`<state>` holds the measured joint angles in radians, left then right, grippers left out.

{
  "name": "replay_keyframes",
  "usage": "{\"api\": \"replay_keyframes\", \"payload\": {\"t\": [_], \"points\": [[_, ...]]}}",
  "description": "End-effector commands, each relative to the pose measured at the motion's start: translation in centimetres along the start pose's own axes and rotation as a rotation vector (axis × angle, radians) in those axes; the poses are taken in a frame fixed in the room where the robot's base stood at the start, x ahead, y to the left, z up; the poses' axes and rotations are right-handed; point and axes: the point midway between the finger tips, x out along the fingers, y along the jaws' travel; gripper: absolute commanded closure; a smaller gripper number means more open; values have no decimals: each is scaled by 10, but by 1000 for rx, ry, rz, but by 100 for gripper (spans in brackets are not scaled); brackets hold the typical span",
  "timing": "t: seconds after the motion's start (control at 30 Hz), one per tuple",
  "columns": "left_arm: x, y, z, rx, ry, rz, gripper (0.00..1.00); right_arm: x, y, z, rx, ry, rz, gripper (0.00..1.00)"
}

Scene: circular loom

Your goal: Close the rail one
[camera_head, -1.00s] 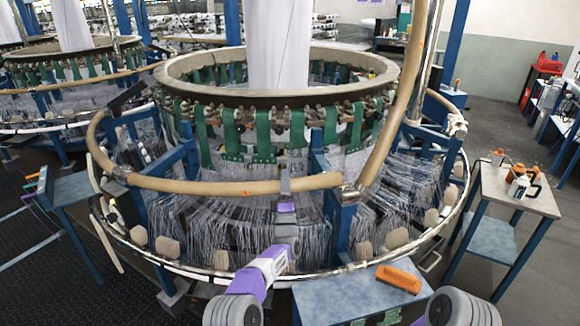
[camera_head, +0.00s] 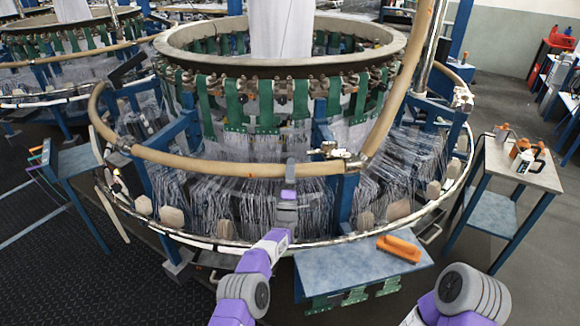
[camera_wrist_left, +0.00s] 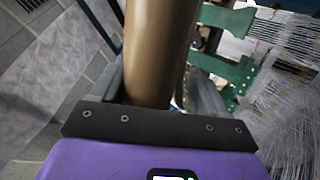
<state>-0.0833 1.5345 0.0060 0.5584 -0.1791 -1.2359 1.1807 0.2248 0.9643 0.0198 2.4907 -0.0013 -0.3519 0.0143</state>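The rail (camera_head: 225,168), a tan curved tube, runs around the front left of the loom. I cannot tell whether the ends touch. My left gripper (camera_head: 289,172) is at the first rail near its right end, one finger behind it. In the left wrist view the tube (camera_wrist_left: 158,50) lies between the fingers and they appear closed on it. My right gripper is out of view; only my right arm shows, bottom right.
A blue-grey table (camera_head: 335,275) with an orange brush (camera_head: 399,248) stands in front. The loom's lower ring (camera_head: 240,246) passes under my left arm.

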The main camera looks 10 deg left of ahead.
Motion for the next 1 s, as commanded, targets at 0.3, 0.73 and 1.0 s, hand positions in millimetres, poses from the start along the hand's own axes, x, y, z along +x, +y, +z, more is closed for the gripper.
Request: {"api": "replay_keyframes", "payload": {"t": [0.3,0.73,1.0], "points": [[1,1,0,-2,2,1,24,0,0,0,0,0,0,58],[-10,3,0,-3,1,1,24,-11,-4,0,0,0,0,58],[-46,2,-1,-2,2,-1,24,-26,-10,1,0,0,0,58]]}}
